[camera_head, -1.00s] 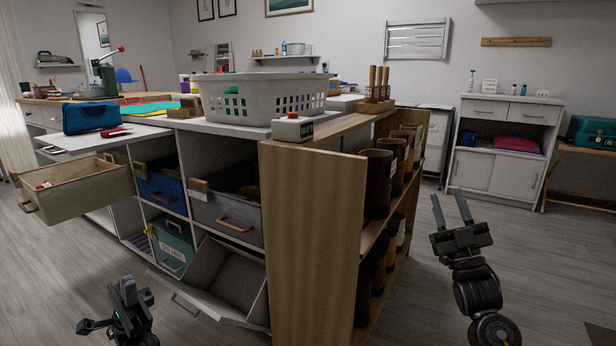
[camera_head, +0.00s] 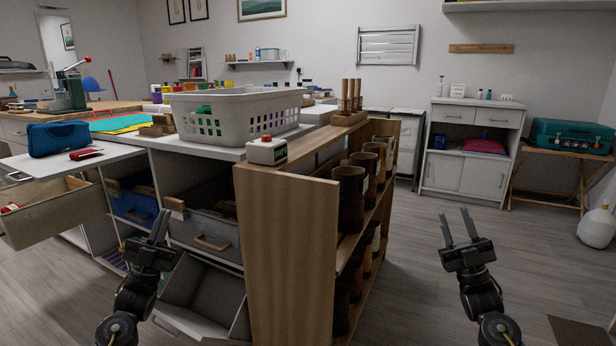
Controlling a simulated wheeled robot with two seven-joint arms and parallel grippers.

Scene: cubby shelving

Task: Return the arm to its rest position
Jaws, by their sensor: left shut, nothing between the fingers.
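My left gripper (camera_head: 160,226) is at the lower left, pointing up, with its fingers together and nothing held. It shows in front of the cubby unit's lower compartments, and I cannot tell how near it is to them. My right gripper (camera_head: 457,221) is at the lower right over bare floor, pointing up. Its two fingers are apart and nothing is between them.
The cubby shelf's wooden end panel (camera_head: 284,260) stands between my arms. An open drawer (camera_head: 45,215) juts out at left, and a tilted bin (camera_head: 205,290) hangs open below. A white basket (camera_head: 230,115) is on top.

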